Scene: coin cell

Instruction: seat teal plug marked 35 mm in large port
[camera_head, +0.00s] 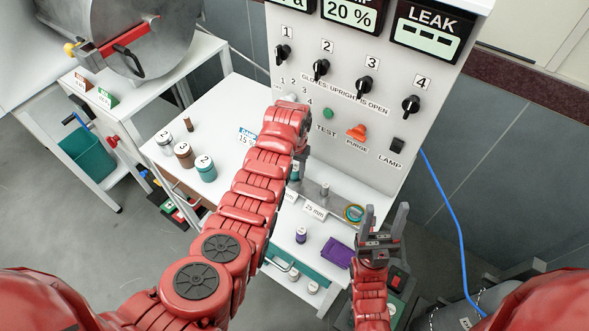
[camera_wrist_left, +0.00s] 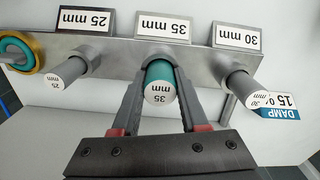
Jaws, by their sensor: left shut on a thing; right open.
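The teal plug marked 35 mm (camera_wrist_left: 158,88) stands in the metal rack (camera_wrist_left: 115,57) under the 35 mm label, its marked end facing the left wrist camera. My left gripper (camera_wrist_left: 157,92) is shut on it, one finger on each side. In the head view the plug (camera_head: 295,174) shows just below my left gripper (camera_head: 298,162), partly hidden by the arm. Grey plugs marked 25 mm (camera_wrist_left: 68,73) and 30 mm (camera_wrist_left: 244,86) stand on either side. My right gripper (camera_head: 385,212) is open and empty, right of the rack. I cannot make out a large port.
A teal and gold ring (camera_head: 354,213) sits at the rack's right end. The upright panel (camera_head: 337,120) with knobs rises behind. Numbered jars (camera_head: 206,170) stand on the white bench at left. A small purple-sided jar (camera_head: 301,235) and purple cloth (camera_head: 337,252) lie in front.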

